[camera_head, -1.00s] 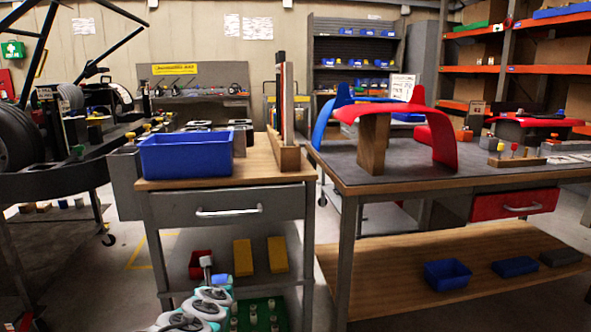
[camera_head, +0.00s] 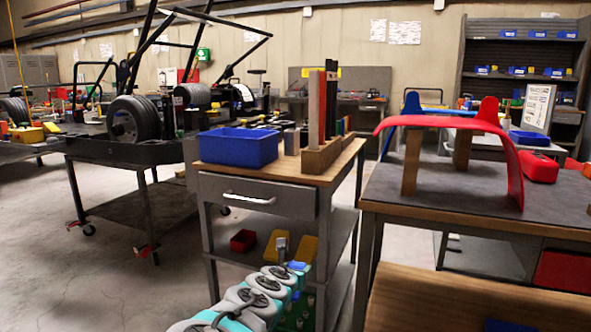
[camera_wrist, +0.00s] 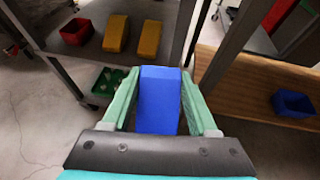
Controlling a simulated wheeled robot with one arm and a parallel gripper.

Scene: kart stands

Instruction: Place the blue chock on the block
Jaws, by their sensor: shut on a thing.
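My gripper (camera_wrist: 159,76) is shut on the blue chock (camera_wrist: 158,100), which sits between its two green fingers in the wrist view. In the head view the blue chock (camera_head: 296,266) shows as a small patch at the end of my arm, in front of the cart's lower shelf. A slotted wooden block (camera_head: 322,160) with upright boards stands on the cart top, right of a blue bin. Wooden blocks (camera_head: 411,162) also stand under a red curved panel on the right bench. I cannot tell which block is meant.
The blue bin (camera_head: 237,147) stands on the cart top (camera_head: 305,172). Yellow pieces (camera_head: 276,248) and a red bin (camera_head: 243,240) lie on its lower shelf. The right bench (camera_head: 470,203) carries the red panel (camera_head: 455,124). Open floor (camera_head: 140,285) lies left of the cart.

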